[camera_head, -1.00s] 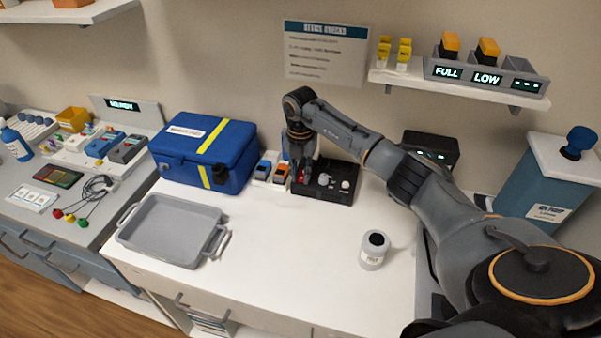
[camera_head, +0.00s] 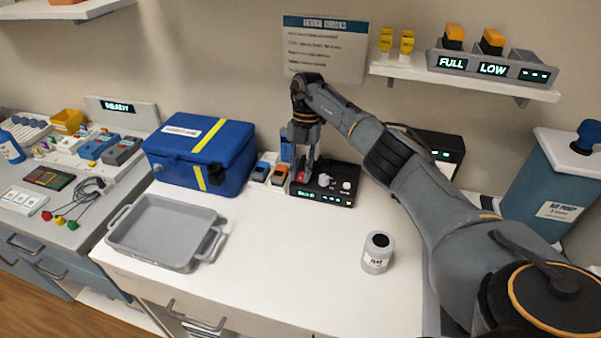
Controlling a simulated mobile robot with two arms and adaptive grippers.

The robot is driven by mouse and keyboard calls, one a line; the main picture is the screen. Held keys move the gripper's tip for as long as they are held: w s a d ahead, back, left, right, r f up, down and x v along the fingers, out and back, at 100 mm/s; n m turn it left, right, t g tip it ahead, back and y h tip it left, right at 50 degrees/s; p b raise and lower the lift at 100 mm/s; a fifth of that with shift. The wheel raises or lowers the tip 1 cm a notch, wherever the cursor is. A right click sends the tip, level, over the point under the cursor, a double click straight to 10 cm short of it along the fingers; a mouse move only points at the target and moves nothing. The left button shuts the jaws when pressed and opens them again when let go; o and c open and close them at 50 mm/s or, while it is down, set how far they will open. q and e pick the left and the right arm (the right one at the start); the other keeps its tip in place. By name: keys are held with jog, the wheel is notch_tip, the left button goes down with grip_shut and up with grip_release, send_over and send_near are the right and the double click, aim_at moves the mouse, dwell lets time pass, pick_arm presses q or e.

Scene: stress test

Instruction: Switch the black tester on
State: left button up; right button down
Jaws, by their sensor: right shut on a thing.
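The black tester (camera_head: 338,200) stands at the back of the white counter, a low black box with pale knobs on top. Its front shows a lit green display and small lights. My right gripper (camera_head: 302,177) reaches down onto its left end. It is shut on the red switch (camera_head: 301,178) there, which the fingers partly hide. My left gripper is not in view.
Small orange and blue devices (camera_head: 279,175) stand close left of the tester, beside a blue case (camera_head: 199,160). A grey tray (camera_head: 117,240) lies at the front left. A white jar (camera_head: 376,262) stands front right. The counter's middle is clear.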

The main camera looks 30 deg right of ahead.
aim_at(301, 177)
jog(key=c, duration=1.2)
grip_release()
notch_tip(301, 177, up, 10)
